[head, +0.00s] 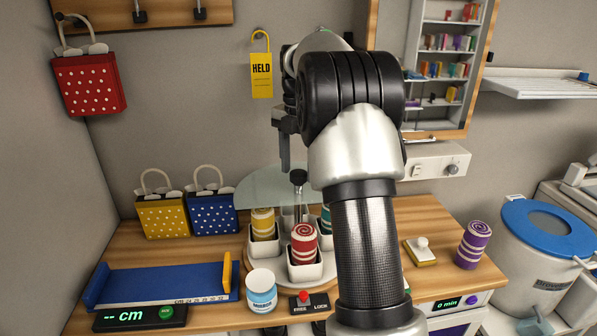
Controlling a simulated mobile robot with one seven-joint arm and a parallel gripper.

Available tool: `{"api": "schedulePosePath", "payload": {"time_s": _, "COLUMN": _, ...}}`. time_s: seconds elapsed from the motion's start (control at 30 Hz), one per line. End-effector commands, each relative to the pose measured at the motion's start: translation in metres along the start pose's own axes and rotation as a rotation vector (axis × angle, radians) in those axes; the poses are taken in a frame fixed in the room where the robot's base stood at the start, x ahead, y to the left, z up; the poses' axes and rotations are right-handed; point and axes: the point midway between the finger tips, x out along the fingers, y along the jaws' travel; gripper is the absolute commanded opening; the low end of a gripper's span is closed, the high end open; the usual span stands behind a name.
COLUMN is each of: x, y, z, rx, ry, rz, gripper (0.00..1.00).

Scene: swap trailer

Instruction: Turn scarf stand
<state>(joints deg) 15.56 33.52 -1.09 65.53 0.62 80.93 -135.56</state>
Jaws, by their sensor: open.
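The scarf stand (304,273) is a round turntable on the wooden counter with white square cups. Rolled scarves stand in its cups: a red one (304,240) at the front, a yellow one (262,224) at left and a teal one (326,219) at right, partly hidden by my arm. A post with a black knob (298,177) rises from its middle. A black plate with a red knob (304,296) sits in front, the knob nearer the FREE label than LOCK. My gripper (285,165) is open, pointing down just above and left of the black knob, apparently empty.
A clear curved panel (275,187) stands behind the stand. Yellow (162,216) and blue (213,214) dotted bags stand behind. A purple roll (474,245) is at right.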

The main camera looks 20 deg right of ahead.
Motion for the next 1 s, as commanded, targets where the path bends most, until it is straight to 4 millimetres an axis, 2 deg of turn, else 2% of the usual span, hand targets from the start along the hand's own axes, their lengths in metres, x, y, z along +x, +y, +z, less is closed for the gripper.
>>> {"api": "schedulePosePath", "payload": {"time_s": 0.1, "x": 0.0062, "y": -0.0002, "z": -0.0002, "rx": 0.0, "ry": 0.001, "rz": -0.001, "gripper": 0.54}}
{"api": "schedulePosePath", "payload": {"time_s": 0.37, "x": 0.0069, "y": -0.0002, "z": -0.0001, "rx": 0.0, "ry": 0.0, "rz": 0.0, "gripper": 0.54}}
{"api": "schedulePosePath", "payload": {"time_s": 0.7, "x": 0.0067, "y": -0.0003, "z": 0.0, "rx": 0.0, "ry": 0.0, "rz": -0.001, "gripper": 0.0}}
{"api": "schedulePosePath", "payload": {"time_s": 1.0, "x": 0.0058, "y": 0.0017, "z": -0.0021, "rx": 0.013, "ry": 0.0, "rz": -0.001, "gripper": 0.0}}
